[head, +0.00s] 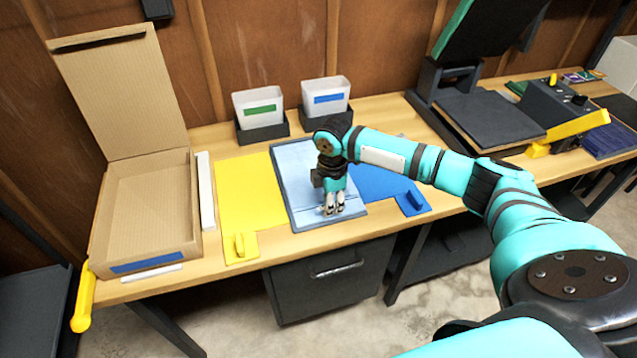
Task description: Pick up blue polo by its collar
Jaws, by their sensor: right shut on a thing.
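The blue polo (297,170) is a light blue, flat, folded-looking cloth on the middle panel of a folding board on the table. My right gripper (333,207) points down over the front right part of the cloth, its fingers closed at the surface. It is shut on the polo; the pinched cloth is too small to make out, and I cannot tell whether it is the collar. My wrist and forearm hide the polo's right side. My left gripper is not in view.
A yellow panel (246,195) and a blue panel (385,187), each with a handle, flank the cloth. An open cardboard box (145,205) stands left. Two white bins (258,108) (326,96) stand behind. A dark press with its lid raised (487,117) is at the right.

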